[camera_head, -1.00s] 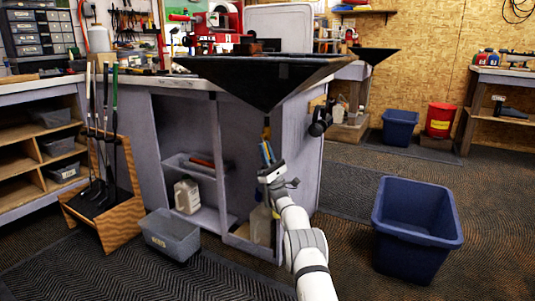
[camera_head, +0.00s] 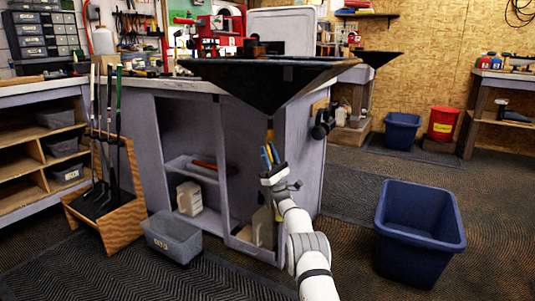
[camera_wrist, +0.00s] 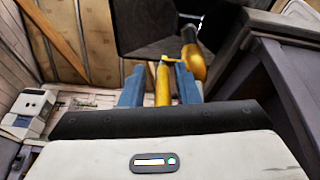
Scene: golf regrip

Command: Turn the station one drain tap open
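The station one drain tap hangs under the black funnel-shaped tray (camera_head: 268,85) at the bench corner. Its brass body (camera_wrist: 192,55) shows at the upper right of the wrist view, below the dark funnel (camera_wrist: 150,25). A yellow lever (camera_wrist: 163,85) stands between the two blue fingers of my gripper (camera_wrist: 160,84), with a thin gap seeming to show on each side. In the head view my gripper (camera_head: 270,154) is just below the funnel's outlet. The fingers look open around the lever; contact cannot be made out.
A blue bin (camera_head: 418,235) stands on the floor to the right, and a grey tub (camera_head: 172,237) to the left. Floor between bench and bin is mostly clear.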

